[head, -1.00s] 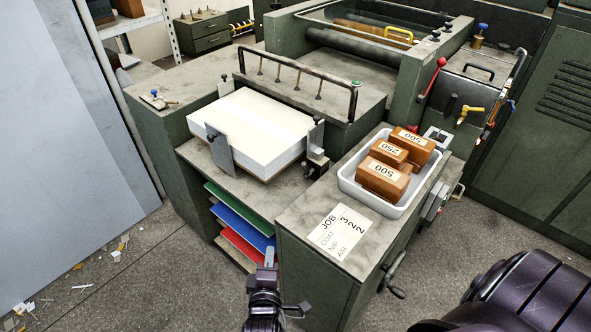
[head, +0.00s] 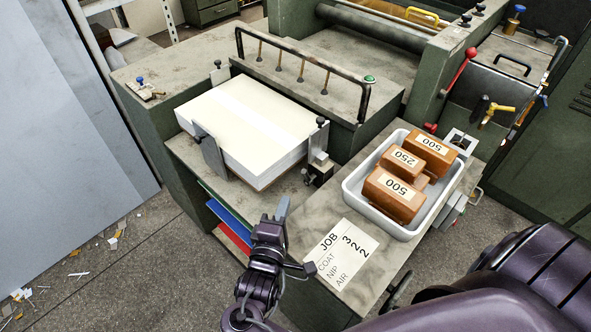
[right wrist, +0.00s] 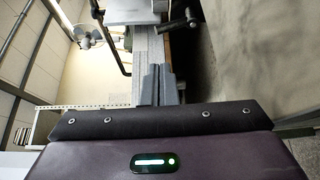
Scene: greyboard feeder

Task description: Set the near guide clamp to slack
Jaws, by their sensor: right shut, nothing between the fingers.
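A white paper stack (head: 245,125) lies on the feeder table. A grey upright guide plate (head: 209,152) stands at its front side. Another guide (head: 318,145) stands at its right corner, with a dark clamp block and small black knob (head: 309,177) at its foot. I cannot tell the clamp's setting. My right gripper (head: 283,206) is shut and empty, in front of the stack and below-left of that clamp, apart from it. Its shut grey fingers (right wrist: 158,85) also show in the right wrist view, with a dark knobbed lever (right wrist: 180,22) beyond them. My left gripper is out of view.
A white tray (head: 352,196) with orange-brown weights stands on the right-hand cabinet top, beside a job card (head: 340,254). A black rail (head: 300,62) rises behind the stack. Coloured sheets (head: 232,217) sit on shelves below the table.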

